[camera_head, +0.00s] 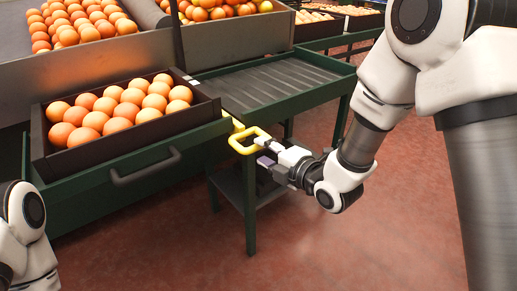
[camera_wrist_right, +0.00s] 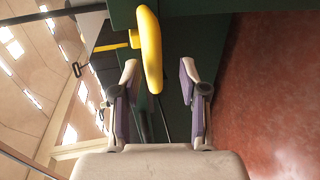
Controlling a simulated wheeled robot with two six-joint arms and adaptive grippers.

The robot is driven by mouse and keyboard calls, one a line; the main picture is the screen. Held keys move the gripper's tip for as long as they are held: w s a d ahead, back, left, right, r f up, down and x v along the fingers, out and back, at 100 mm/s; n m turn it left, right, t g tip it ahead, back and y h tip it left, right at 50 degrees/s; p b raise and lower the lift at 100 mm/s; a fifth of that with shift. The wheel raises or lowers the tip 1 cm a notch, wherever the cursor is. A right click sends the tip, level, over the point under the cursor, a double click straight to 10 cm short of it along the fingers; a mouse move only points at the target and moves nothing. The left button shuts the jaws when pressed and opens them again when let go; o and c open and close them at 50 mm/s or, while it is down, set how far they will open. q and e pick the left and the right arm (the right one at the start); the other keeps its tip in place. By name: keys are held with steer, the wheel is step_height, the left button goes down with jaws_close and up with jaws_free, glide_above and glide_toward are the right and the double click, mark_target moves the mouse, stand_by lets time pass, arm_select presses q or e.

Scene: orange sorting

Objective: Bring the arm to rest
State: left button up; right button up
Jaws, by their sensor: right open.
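My right arm reaches in from the right in the head view. Its gripper (camera_head: 269,153) is open beside a yellow loop handle (camera_head: 238,142) on the corner of a green drawer-like table. In the right wrist view the open fingers (camera_wrist_right: 159,78) stand on either side of the yellow handle (camera_wrist_right: 150,45). The handle's near end lies between the fingertips, closer to the left finger, with no clear contact. Part of my left arm shows at the lower left of the head view. Its gripper is out of view.
A dark crate (camera_head: 206,110) of oranges sits on the green table (camera_head: 76,208), which has a grey handle (camera_head: 147,168). A green roller table (camera_head: 283,82) stands behind the right gripper. More oranges fill bins at the back. Red floor (camera_head: 330,245) is open at the lower right.

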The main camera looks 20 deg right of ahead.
steer(key=v, duration=0.4)
steer(key=shift+s, duration=0.25)
steer(key=s+f+m+g+h, duration=0.15)
steer(key=s+f+g, duration=0.35)
steer(key=f, duration=0.9)
steer(key=s+f+m+g+h, duration=0.1)
steer(key=s+f+m+g, duration=0.2)
steer(key=s+f, duration=0.75)
steer(key=s+d+f+m+g+h, duration=0.1)
steer(key=s+d+f+m+g, duration=0.15)
steer(key=s+f+m, duration=0.45)
steer(key=s+d+f+m+g+h, duration=0.2)
steer(key=s+f+m+g, duration=0.3)
steer(key=m, duration=0.5)
step_height(320, 180, up, 37)
steer(key=p, duration=3.8)
steer(key=shift+s+d+r+m+t+p, duration=0.2)
steer(key=shift+s+r+m+t+p, duration=0.1)
steer(key=shift+m+t+p, duration=0.15)
